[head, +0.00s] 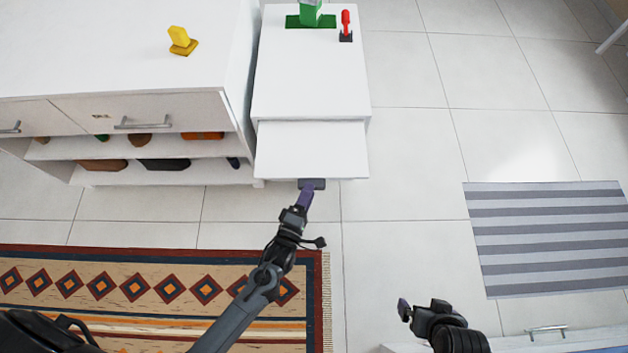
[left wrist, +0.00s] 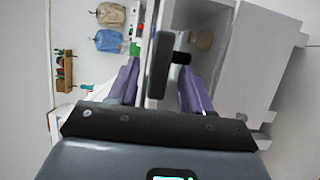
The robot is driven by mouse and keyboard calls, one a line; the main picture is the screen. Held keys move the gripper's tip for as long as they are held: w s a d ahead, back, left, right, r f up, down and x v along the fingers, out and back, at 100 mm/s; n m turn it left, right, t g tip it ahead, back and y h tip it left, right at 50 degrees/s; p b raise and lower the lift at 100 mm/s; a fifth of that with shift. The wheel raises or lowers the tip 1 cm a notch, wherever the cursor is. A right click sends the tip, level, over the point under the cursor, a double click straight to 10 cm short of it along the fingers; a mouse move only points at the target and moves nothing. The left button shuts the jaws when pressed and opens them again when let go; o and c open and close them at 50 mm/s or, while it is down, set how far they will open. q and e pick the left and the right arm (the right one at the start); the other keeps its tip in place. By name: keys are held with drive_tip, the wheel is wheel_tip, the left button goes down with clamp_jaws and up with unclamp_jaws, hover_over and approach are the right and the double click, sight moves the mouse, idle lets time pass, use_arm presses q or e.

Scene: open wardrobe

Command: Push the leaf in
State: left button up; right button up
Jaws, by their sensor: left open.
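The white leaf (head: 312,150) sticks out from the front of a white cabinet (head: 312,75), below its top. My left gripper (head: 311,185) is at the leaf's front edge. In the left wrist view my left gripper (left wrist: 160,85) is open, with its purple fingers apart on either side of the leaf's dark handle (left wrist: 159,65). I cannot tell whether a finger touches it. My right gripper (head: 404,310) is low at the right of the head view, far from the leaf; its jaws are too small to judge.
A green object (head: 310,14) and a red-handled item (head: 346,24) stand on the cabinet. A white dresser (head: 120,50) with shoe shelves stands close at left. A patterned rug (head: 160,290) and a striped mat (head: 550,240) lie on the tiled floor.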

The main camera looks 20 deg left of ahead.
sight(315, 179)
use_arm(q)
drive_tip(key=shift+w+b, duration=0.85)
drive_tip(key=shift+w, duration=1.8)
clamp_jaws()
